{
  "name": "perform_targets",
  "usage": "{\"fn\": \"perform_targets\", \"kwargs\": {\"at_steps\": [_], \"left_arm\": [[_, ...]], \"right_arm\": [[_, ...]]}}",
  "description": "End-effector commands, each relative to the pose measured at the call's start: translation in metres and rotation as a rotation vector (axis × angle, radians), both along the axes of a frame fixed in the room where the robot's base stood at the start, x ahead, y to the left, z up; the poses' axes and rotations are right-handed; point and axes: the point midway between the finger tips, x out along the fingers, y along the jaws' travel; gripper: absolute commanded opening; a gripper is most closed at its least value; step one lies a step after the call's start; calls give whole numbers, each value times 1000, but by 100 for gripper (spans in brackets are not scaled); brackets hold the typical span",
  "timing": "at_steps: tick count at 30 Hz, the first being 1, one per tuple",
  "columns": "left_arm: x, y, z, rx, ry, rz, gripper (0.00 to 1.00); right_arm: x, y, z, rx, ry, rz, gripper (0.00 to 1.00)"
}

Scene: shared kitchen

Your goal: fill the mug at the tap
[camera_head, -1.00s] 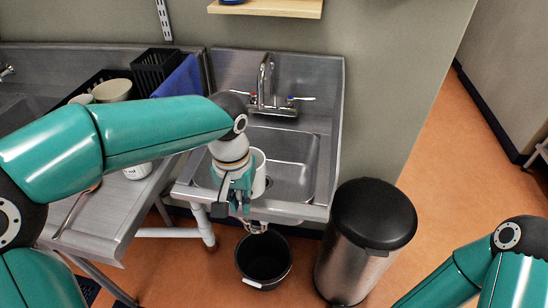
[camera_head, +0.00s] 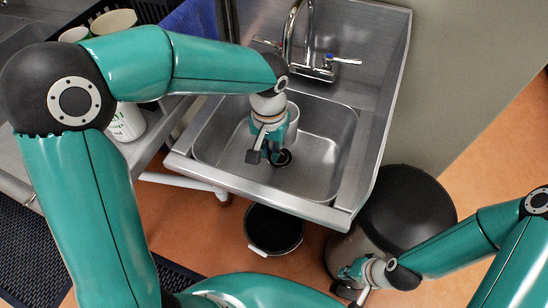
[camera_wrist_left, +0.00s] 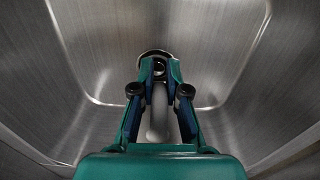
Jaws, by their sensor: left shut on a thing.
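My left gripper (camera_head: 265,148) is shut on the white mug (camera_head: 293,120) and holds it over the sink basin (camera_head: 325,165), above the drain. The gripper and wrist hide much of the mug, and its inside is not visible. In the left wrist view the left gripper (camera_wrist_left: 160,90) points toward the drain, with a pale narrow piece, likely the mug's handle, between its fingers. The tap (camera_head: 290,30) stands behind the mug at the back of the sink; no water shows. My right gripper (camera_head: 347,282) is low in front of the bin, its fingers too small to judge.
A black-lidded bin (camera_head: 405,205) stands right of the sink, and a black bucket (camera_head: 272,232) is on the floor below it. A white container (camera_head: 127,122) and bowls (camera_head: 113,22) are on the left counter. My left arm hides part of that counter.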

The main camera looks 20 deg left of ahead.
Motion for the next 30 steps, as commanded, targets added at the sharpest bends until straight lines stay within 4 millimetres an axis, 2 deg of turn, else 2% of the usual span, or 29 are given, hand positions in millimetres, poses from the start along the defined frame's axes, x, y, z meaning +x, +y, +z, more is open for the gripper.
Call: {"fn": "perform_targets", "kwargs": {"at_steps": [5, 12, 24, 25, 28, 30], "left_arm": [[2, -4, -16, 0, 1, -11, 0], [2, -6, -51, 0, 0, -13, 0], [3, -6, -58, -1, -3, -14, 0], [2, -6, -57, -1, -1, -14, 18], [2, -6, -57, -1, -1, -14, 35], [2, -6, -57, -1, -1, -14, 39]], "right_arm": [[0, 0, -2, 0, 0, -1, 0], [0, 0, -5, 0, -1, -1, 0], [0, 0, -7, 0, -1, 0, 0], [0, 0, -6, 0, -1, 0, 0], [0, 0, -6, 0, -1, 0, 0], [0, 0, -6, 0, -1, 0, 0]]}}
